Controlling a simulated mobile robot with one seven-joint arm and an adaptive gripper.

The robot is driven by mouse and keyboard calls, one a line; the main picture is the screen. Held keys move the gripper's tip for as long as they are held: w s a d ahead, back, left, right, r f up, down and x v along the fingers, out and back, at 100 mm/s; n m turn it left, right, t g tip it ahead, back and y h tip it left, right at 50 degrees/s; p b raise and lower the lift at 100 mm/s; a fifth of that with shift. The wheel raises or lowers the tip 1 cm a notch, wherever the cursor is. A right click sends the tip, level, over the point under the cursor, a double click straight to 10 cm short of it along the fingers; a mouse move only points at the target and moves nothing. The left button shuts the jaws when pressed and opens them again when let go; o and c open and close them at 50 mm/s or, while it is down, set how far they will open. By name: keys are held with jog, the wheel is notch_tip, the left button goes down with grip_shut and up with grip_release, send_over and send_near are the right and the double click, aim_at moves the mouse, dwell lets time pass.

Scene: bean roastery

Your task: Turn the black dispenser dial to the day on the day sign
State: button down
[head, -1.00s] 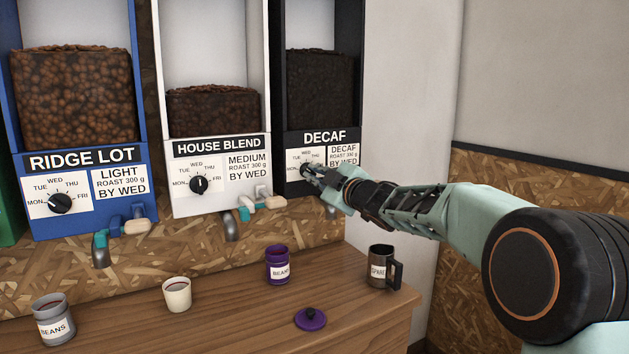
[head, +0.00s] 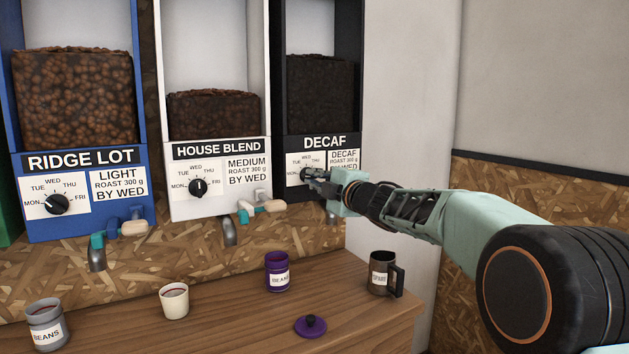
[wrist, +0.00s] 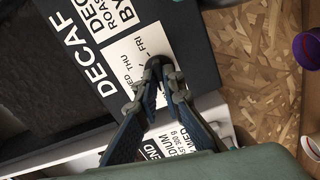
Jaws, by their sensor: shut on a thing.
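The black dispenser (head: 290,197) is labelled DECAF and stands rightmost of the row. Its dial (wrist: 155,64) is a black knob on a white day plate, and my fingertips cover most of it. My gripper (wrist: 160,72) is shut on the dial, with a finger on either side; in the head view my gripper (head: 311,175) reaches it from the right. WED, THU and FRI show on the plate in the wrist view. I cannot tell where the pointer stands. The sign (head: 344,158) beside the dial reads DECAF, with a partly hidden BY WED line in the head view.
The white HOUSE BLEND (head: 215,207) and blue RIDGE LOT (head: 75,228) dispensers stand to the left, each with a dial and spout. A purple canister (head: 277,272), purple lid (head: 311,327), dark mug (head: 380,273), cream cup (head: 174,301) and grey canister (head: 45,325) stand on the counter below.

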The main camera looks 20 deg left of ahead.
jog(key=c, duration=2.1)
grip_release()
jog(key=v, duration=1.2)
jog(key=shift+w+d, duration=0.1)
jog(key=shift+w, duration=0.05)
